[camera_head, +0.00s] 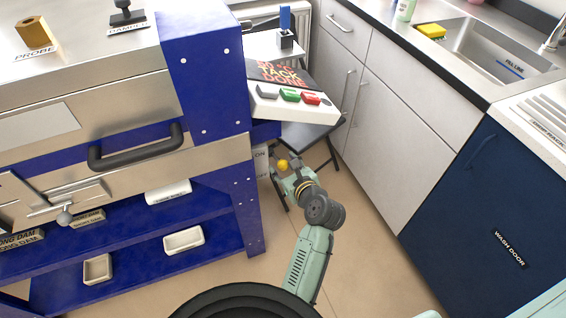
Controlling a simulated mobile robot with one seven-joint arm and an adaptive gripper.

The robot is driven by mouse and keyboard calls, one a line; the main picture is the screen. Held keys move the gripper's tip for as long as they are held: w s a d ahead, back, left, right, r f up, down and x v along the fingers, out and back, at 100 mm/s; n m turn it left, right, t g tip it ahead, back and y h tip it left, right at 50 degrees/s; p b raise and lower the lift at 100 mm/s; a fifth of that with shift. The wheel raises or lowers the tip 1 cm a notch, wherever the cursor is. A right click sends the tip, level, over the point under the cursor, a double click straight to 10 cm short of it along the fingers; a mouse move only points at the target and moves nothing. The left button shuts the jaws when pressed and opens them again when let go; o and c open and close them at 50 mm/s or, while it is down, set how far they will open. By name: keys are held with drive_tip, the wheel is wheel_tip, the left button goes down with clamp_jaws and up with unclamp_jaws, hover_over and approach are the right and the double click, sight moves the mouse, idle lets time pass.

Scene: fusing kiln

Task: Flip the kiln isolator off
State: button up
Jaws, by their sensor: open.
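The kiln isolator (261,163) is a pale panel low on the right side of the blue kiln frame, with "ON" lettering near its top. Lettering lower down is partly cut off from view. A small yellow round knob (283,164) shows just right of the panel, at my gripper's end. My gripper (279,172) is open and reaches up to the panel from the lower right. Whether its fingers touch the knob, and the exact position of the switch, I cannot tell.
The kiln's blue side post (249,215) is close on the left. White cabinets (400,120) and a dark washer door (480,215) stand right. Floor between is clear.

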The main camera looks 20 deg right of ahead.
drive_tip(key=shift+w+f, duration=0.3)
drive_tip(key=shift+w, duration=0.3)
drive_tip(key=shift+c, duration=0.6)
clamp_jaws()
